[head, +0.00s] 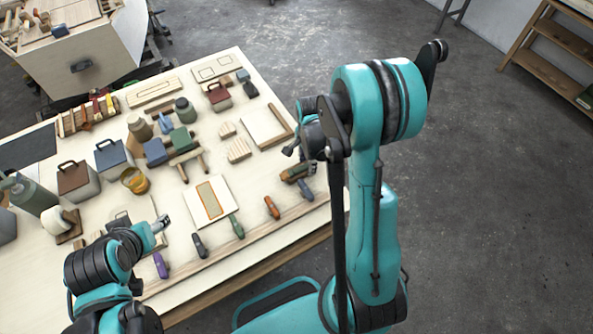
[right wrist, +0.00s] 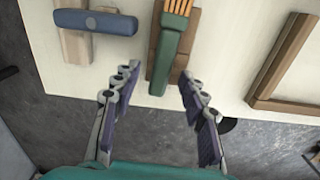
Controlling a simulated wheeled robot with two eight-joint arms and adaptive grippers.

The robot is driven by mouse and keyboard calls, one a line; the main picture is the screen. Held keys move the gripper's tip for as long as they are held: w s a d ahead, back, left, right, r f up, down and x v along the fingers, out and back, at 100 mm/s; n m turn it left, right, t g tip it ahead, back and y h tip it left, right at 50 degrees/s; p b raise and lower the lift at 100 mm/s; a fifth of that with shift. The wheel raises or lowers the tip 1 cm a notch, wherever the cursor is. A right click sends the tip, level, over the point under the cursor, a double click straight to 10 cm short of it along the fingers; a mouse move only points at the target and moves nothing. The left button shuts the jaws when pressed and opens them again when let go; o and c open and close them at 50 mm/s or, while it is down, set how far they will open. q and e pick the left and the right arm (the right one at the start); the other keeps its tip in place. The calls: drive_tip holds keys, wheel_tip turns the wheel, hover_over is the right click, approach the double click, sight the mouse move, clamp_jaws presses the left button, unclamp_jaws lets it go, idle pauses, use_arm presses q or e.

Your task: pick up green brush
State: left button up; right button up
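The green brush (right wrist: 170,38), with orange bristles at its far end, lies over a brown wooden piece near the table edge in the right wrist view. My right gripper (right wrist: 158,78) is open and empty, its two fingers apart just short of the handle's near end and roughly in line with it. In the head view, the brush (head: 294,174) is at the table's right edge, partly hidden by my right gripper (head: 300,168). My left gripper (head: 160,223) hangs over the front left of the table, away from the brush; its finger gap is unclear.
A blue-handled tool (right wrist: 100,21) lies left of the brush on a wooden strip. A wooden frame piece (right wrist: 281,63) is on its right. Orange (head: 271,207), green-handled (head: 237,227), dark (head: 199,246) and purple (head: 160,265) tools line the front edge. Boxes and jars crowd the back.

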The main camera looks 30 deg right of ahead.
clamp_jaws()
drive_tip(key=shift+r, duration=0.5)
drive_tip(key=r, duration=0.2)
drive_tip(key=r+p, duration=0.1)
drive_tip(key=r, duration=0.1)
drive_tip(key=shift+s+d, duration=0.2)
drive_tip(key=shift+s, duration=0.1)
drive_tip(key=s+d+r+p, duration=0.1)
drive_tip(key=s+d+r, duration=0.4)
drive_tip(key=s, duration=0.4)
drive_tip(key=shift+s+d+r+p, duration=0.15)
drive_tip(key=shift+s+r+p, duration=0.15)
drive_tip(key=shift+r, duration=0.25)
